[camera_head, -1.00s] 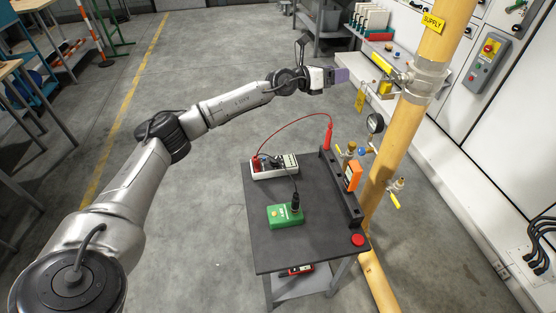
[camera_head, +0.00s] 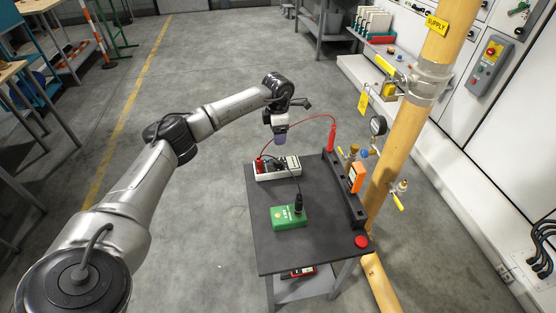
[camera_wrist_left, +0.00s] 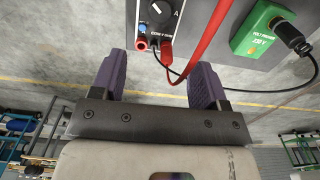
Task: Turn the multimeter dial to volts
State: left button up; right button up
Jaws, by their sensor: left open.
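The multimeter (camera_head: 280,174) lies on the dark cart top, at its far left corner. In the left wrist view the multimeter (camera_wrist_left: 196,12) is cut off by the top edge. Its round dial (camera_wrist_left: 157,9) is partly visible beside an "A" mark, above sockets with red and black leads plugged in. I cannot tell the dial's setting. My left gripper (camera_head: 280,138) points down, above and just behind the multimeter. Its purple fingers are apart with nothing between them in the left wrist view (camera_wrist_left: 160,66). My right gripper is not in view.
A green proving box (camera_head: 289,217) with the black probe (camera_head: 298,203) stands nearer on the cart. The red probe (camera_head: 332,138) stands upright in the dark rail (camera_head: 342,185), beside an orange device (camera_head: 356,177). The red lead arcs close to my gripper. A yellow pipe (camera_head: 413,130) rises at right.

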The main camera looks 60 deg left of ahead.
aim_at(278, 161)
pick_arm(q)
notch_tip(278, 161, down, 12)
jog(key=b, duration=0.4)
jog(key=shift+r+b, duration=0.25)
jog(key=shift+b, duration=0.1)
jog(key=shift+f+b, duration=0.3)
jog(key=shift+f, duration=0.45)
